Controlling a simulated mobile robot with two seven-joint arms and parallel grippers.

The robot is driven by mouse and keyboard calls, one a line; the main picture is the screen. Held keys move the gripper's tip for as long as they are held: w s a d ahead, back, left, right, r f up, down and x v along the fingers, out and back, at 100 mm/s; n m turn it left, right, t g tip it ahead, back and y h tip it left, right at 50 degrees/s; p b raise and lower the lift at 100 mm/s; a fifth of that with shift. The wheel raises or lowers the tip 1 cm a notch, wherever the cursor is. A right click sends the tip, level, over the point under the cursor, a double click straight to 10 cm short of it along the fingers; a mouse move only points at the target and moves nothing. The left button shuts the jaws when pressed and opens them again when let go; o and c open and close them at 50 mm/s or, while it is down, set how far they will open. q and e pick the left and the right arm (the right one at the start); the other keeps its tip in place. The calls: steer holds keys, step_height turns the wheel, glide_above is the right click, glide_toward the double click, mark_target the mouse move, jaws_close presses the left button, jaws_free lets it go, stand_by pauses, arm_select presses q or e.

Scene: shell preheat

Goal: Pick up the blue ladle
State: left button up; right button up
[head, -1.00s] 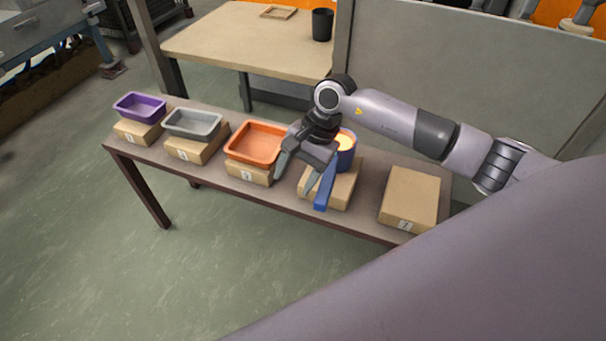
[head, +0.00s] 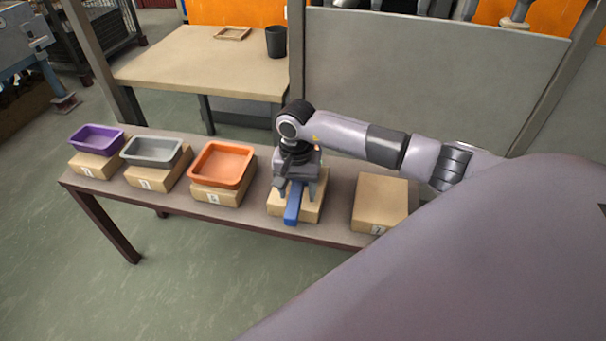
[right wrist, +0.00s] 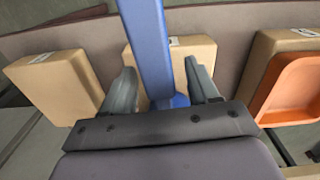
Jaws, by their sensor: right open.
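The blue ladle shows its long flat handle (head: 293,205) in the head view, sticking out toward the front from a cardboard box (head: 312,209). Its cup is hidden behind my right gripper in that view. In the right wrist view the handle (right wrist: 148,45) runs down between the fingers, with a bit of blue cup at its lower end. My right gripper (head: 297,190) is open, one finger on each side of the handle, with gaps on both sides in the right wrist view (right wrist: 163,90). My left gripper is not in view.
An orange tray (head: 222,150), a grey tray (head: 152,138) and a purple tray (head: 97,128) sit on boxes to the left along the narrow bench (head: 330,222). A bare box (head: 381,204) stands to the right. A wooden table (head: 200,65) with a black cup (head: 276,42) is behind.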

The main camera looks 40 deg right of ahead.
jaws_close()
steer(key=shift+r, duration=0.1)
